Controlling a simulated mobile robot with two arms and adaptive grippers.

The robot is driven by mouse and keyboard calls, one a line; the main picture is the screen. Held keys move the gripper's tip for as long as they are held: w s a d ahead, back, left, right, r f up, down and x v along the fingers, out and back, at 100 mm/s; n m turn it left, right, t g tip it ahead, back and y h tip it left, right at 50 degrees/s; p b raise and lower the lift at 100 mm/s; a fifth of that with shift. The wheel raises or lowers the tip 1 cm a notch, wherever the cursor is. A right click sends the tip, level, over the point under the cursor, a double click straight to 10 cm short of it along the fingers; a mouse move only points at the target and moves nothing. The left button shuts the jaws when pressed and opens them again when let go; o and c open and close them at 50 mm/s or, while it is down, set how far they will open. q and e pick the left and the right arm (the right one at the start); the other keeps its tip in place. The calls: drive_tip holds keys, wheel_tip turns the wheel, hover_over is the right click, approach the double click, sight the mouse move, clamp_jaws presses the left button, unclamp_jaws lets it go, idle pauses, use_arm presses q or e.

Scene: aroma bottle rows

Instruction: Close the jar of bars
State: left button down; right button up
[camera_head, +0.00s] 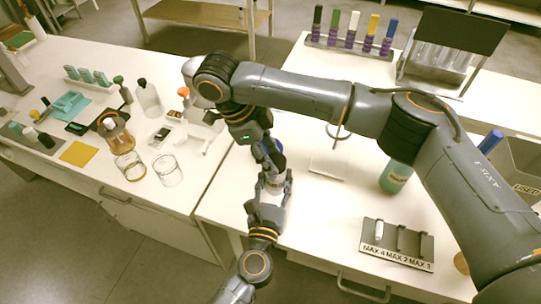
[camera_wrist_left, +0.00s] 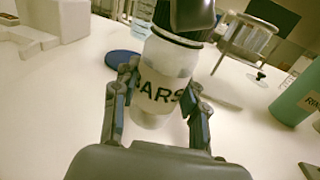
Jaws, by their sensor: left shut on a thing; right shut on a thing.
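The jar of bars (camera_wrist_left: 165,85) is a whitish translucent jar with a dark rim and "BARS" in black letters. It is slightly tilted in the left wrist view, between the fingers of my left gripper (camera_wrist_left: 157,108), which is shut on its sides. In the head view the jar (camera_head: 273,184) is small and partly covered by both grippers. My right gripper (camera_head: 268,160) comes down from above and is shut at the jar's top; its dark fingers meet the rim, and the exact contact is hidden. A blue round disc, lid-like (camera_wrist_left: 124,60), lies on the table behind the jar.
A rack marked MAX (camera_head: 397,245) sits near the front edge. Glass beakers (camera_head: 168,170) stand on the left table. Table between jar and rack is mostly clear.

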drive_tip(key=shift+m, duration=0.4)
drive_tip(key=o, duration=0.7)
drive_tip(key=shift+r, duration=2.3)
drive_tip(key=shift+c, duration=0.4)
